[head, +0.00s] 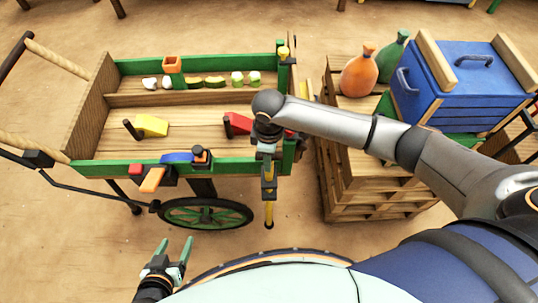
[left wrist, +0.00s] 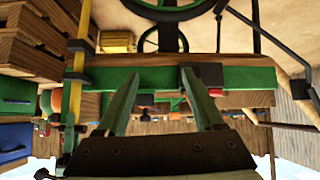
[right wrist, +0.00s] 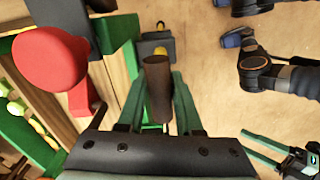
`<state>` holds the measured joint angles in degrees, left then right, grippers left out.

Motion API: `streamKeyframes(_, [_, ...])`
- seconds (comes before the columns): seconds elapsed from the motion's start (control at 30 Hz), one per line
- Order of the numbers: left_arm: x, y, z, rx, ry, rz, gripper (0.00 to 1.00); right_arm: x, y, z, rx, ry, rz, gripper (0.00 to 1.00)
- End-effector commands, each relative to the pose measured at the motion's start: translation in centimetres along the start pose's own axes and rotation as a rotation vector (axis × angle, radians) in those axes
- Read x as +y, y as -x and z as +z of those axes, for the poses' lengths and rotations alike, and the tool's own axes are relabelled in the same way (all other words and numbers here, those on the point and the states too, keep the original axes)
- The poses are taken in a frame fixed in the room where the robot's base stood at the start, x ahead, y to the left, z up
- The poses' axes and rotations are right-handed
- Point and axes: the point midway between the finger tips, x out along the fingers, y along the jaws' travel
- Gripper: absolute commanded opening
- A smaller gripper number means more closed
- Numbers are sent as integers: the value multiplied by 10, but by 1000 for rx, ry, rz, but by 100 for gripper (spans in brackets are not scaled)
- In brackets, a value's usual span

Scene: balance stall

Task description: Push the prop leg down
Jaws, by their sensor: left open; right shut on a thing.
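The prop leg (head: 269,211) is a yellow upright post at the cart's front right corner. It also shows in the left wrist view (left wrist: 79,52), with dark brackets. I cannot tell whether its lower end touches the ground. My right gripper (head: 267,160) is above the post and shut on a dark brown round grip (right wrist: 158,88), which stands between its fingers in the right wrist view. The arm hides part of the post's top. My left gripper (head: 174,245) is open and empty in front of the cart, low beside the wheel.
The wooden cart has a green front rail (head: 110,168) and a spoked green wheel (head: 206,213). Its bed holds a yellow wedge (head: 152,125) and a red block (head: 238,123). Stacked pallets (head: 345,185) to the right carry two jars and a blue chest (head: 450,80). Bare ground lies front left.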

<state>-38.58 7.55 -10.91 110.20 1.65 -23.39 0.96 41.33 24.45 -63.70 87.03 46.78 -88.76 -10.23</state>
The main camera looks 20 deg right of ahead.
Motion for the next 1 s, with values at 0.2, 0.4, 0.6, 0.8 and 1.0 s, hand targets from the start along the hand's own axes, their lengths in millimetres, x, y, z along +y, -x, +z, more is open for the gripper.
streamKeyframes(0.2, [3,-10,11,-9,-1,8,69,-3,-64,0,-2,-8,-6,0])
streamKeyframes(0.4, [12,-15,6,-1,-5,30,69,-2,-93,0,1,-6,-4,0])
streamKeyframes(0.6, [11,-16,-1,9,-8,30,69,-2,-96,0,1,-4,-4,0])
streamKeyframes(0.8, [11,-17,0,8,-8,29,69,-3,-97,1,0,-4,-5,40])
streamKeyframes(1.0, [10,-16,0,7,-8,27,69,-2,-96,1,0,-3,-4,62])
